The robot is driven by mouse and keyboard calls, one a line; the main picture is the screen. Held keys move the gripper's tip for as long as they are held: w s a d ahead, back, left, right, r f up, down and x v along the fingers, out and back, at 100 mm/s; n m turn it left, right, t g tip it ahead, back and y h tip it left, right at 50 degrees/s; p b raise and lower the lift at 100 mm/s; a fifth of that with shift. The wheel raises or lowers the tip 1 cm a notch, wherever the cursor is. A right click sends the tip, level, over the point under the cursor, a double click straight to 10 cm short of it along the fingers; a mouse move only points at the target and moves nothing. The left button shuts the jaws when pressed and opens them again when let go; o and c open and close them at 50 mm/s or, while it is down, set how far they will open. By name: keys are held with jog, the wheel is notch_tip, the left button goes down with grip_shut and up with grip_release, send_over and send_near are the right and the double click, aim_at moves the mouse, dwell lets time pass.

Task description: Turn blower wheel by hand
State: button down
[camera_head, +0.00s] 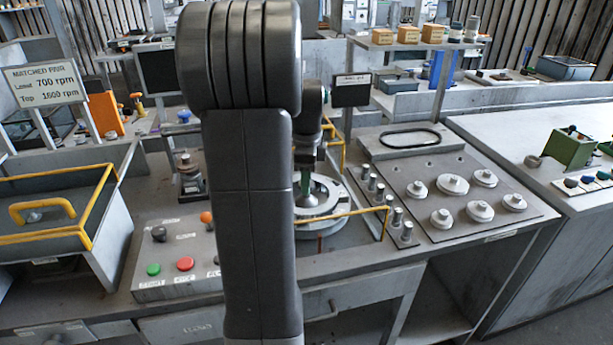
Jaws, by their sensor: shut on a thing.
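My gripper (305,165) points down over a round pale metal housing (333,197) on the bench, just right of my own arm. It is shut on a slim green upright part (304,184) at the middle of the round opening. This green part looks like a handle on the blower wheel, but the wheel itself is mostly hidden. My dark arm covers the left side of the housing and much of the gripper. The fingertips are small and hard to make out.
A yellow rail (345,211) runs around the housing. A control box with green and red buttons (185,264) stands left. A plate with several round knobs (452,185) and a row of metal pins (376,190) lie right. A yellow-edged tray (98,215) is far left.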

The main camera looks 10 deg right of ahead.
jog(key=n+p, duration=0.2)
jog(key=n, duration=0.2)
jog(key=shift+r, duration=0.15)
jog(key=n+p, duration=0.1)
jog(key=n, duration=0.4)
jog(key=n+p, duration=0.1)
jog(key=n, duration=0.3)
jog(key=shift+n, duration=0.3)
jog(key=shift+n+p, duration=0.6)
jog(key=shift+n, duration=1.7)
jog(key=c, duration=0.9)
grip_release()
